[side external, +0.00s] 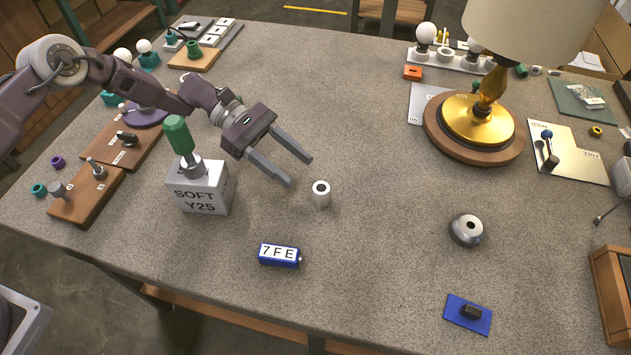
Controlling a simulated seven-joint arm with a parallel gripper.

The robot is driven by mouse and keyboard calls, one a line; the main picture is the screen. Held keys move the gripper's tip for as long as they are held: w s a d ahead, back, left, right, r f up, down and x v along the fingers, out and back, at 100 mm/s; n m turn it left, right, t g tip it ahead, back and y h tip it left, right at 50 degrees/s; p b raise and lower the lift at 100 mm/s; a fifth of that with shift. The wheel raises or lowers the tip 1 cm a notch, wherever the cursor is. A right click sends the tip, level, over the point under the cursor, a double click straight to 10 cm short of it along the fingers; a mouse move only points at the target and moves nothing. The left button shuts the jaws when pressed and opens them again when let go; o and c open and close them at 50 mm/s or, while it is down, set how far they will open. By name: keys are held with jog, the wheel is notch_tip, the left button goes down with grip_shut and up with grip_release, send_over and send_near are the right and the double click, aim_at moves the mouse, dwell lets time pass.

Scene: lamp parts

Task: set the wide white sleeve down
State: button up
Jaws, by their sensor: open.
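The wide white sleeve (321,194) stands upright on the grey speckled table, with its dark round hole facing up. My gripper (301,172) is just above and to the left of the sleeve in the side external view. Its two grey fingers are spread apart with nothing between them. The sleeve looks clear of both fingertips. Nothing hides the sleeve.
A grey block marked SOFT Y25 (200,190) with a green-handled part stands left of my gripper. A blue 7FE block (279,255) lies in front. The table between is clear.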

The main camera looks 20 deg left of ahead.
jog(key=shift+w+a+r, duration=0.2)
jog(key=shift+a+r, duration=0.1)
jog(key=shift+a, duration=0.35)
jog(key=s+a+r+m+t+y, duration=0.2)
jog(key=s+a+r+m+y, duration=0.3)
jog(key=r, duration=0.6)
jog(key=s+a+r+m+t+y, duration=0.2)
jog(key=s+a+r+m+y, duration=0.35)
jog(key=r, duration=0.55)
jog(key=s+a+r+m+t+y, duration=0.1)
jog(key=s+a+m+t, duration=0.1)
jog(key=s+a, duration=0.4)
jog(key=s+a+r+m+t+y, duration=0.1)
jog(key=s+a, duration=0.5)
jog(key=s, duration=0.7)
jog(key=r+m+t, duration=0.1)
jog(key=t, duration=0.1)
jog(key=shift+s+a+t, duration=0.25)
jog(key=shift+a+t, duration=0.15)
